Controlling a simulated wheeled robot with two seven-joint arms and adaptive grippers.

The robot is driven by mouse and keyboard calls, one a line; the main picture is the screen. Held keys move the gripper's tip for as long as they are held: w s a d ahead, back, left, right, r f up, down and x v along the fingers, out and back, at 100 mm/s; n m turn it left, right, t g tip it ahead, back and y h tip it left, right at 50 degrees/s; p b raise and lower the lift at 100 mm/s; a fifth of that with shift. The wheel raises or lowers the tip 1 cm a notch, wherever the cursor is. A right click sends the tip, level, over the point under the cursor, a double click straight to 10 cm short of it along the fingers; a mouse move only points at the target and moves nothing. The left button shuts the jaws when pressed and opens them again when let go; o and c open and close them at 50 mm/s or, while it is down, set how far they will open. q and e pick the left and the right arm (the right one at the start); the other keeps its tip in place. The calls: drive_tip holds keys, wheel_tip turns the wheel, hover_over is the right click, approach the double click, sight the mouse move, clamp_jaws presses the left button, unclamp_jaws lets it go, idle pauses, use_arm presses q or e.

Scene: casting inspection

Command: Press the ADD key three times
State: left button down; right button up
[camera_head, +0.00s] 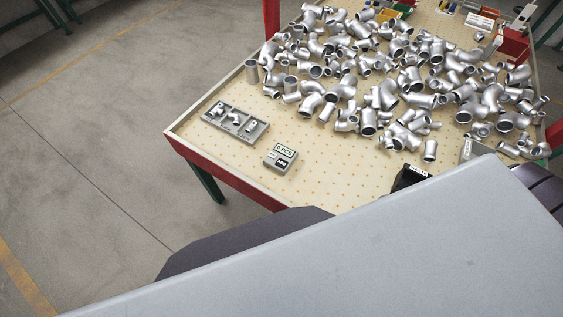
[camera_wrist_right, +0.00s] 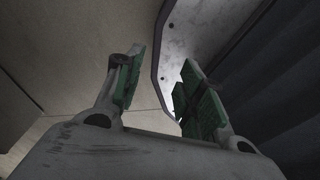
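The small grey counter box (camera_head: 280,157) sits on the pegboard table near its front left edge. Its pale display reads what looks like "0 PCS". A dark key (camera_head: 282,163) is on its lower face; its lettering is too small to read surely. My right gripper (camera_wrist_right: 155,85) shows in the right wrist view with its two green-padded fingers apart and nothing between them. It is away from the counter, which does not show in that view. My left gripper is not in the head view.
A grey tray (camera_head: 238,137) with compartments holding a few fittings stands left of the counter. Many silver pipe fittings (camera_head: 380,75) are heaped behind. A black bin (camera_head: 408,177) is at the front right. The pegboard (camera_head: 335,170) right of the counter is clear.

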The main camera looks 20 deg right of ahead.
drive_tip(key=shift+a, duration=0.1)
clamp_jaws()
idle(1.1)
